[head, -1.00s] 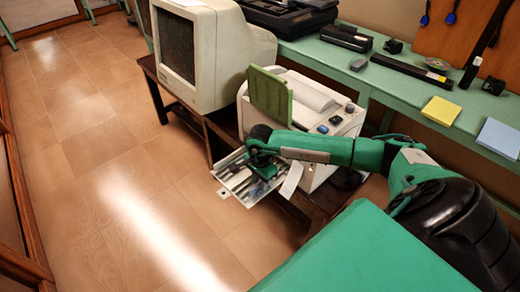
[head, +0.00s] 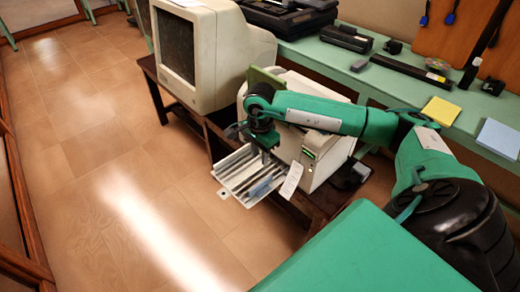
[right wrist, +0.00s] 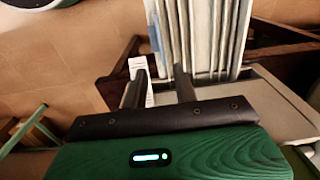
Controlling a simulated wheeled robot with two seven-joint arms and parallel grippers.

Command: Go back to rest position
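My right gripper (head: 265,157) hangs from the green arm just above the inner end of an open pale tray (head: 222,178). In the right wrist view its two dark fingers (right wrist: 158,84) are apart with nothing visible between them. The tray also shows there, with its long ribs or slots (right wrist: 198,30), beyond the fingertips. A white tag (head: 291,180) with print hangs at the tray's right side. My left gripper is not in view.
A white machine (head: 320,165) stands beside the tray, with a green panel (head: 262,76) partly hidden by my arm. An old monitor (head: 215,50) stands left of it. A green bench (head: 410,85) with several devices runs behind. The floor at left is clear.

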